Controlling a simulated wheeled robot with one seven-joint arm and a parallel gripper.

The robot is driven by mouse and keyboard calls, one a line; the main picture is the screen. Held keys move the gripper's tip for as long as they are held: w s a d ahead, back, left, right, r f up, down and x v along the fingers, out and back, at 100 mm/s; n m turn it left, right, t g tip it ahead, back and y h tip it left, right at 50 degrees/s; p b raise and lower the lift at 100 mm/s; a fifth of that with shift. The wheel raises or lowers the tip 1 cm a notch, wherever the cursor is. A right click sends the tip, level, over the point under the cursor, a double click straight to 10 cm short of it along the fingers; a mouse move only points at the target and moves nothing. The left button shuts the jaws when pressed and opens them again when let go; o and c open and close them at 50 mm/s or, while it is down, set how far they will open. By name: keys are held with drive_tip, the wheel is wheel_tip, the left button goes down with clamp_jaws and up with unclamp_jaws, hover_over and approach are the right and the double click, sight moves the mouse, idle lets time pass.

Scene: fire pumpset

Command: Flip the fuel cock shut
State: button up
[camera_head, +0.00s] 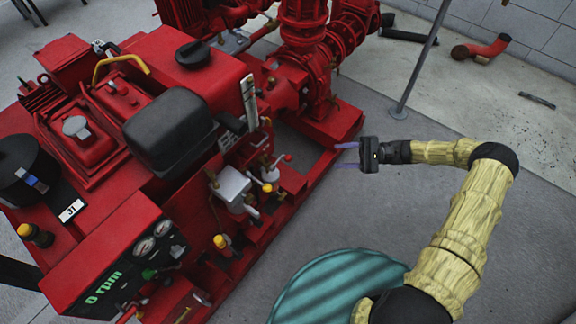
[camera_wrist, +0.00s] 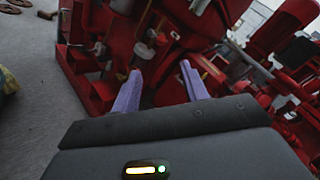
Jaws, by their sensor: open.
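The red pumpset (camera_head: 130,215) fills the left of the head view. Small fittings line its near side: a silver box-shaped part (camera_head: 233,187), a red-tipped lever (camera_head: 284,158) and yellow knobs (camera_head: 267,187). I cannot tell for sure which of these is the fuel cock, or how its handle is set. My gripper (camera_head: 342,156) is open and empty, its purple fingers pointing left toward the fittings, apart from them. In the wrist view my gripper (camera_wrist: 160,72) faces the red machine, with small pale fittings (camera_wrist: 145,48) blurred between and beyond the fingertips.
A gauge panel reading "0 rpm" (camera_head: 105,285) stands at the lower left. Large red pipes (camera_head: 310,50) rise at the back. A thin grey post (camera_head: 422,60) stands behind my gripper. A teal ribbed round object (camera_head: 335,290) lies at the bottom.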

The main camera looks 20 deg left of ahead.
sight(288, 160)
drive_tip(key=shift+w+f, duration=0.15)
drive_tip(key=b+x, duration=0.1)
drive_tip(key=x, duration=1.6)
drive_tip(key=shift+a, duration=0.2)
drive_tip(key=shift+c, duration=0.2)
drive_tip(key=c, duration=0.9)
drive_tip(key=shift+f+m+y+b, duration=0.4)
drive_tip(key=shift+m+y+b, duration=0.1)
drive_tip(key=shift+m+b, duration=0.15)
drive_tip(key=shift+f+m+y+b, duration=0.1)
drive_tip(key=shift+m+y+b, duration=0.2)
drive_tip(key=shift+m+y, duration=0.25)
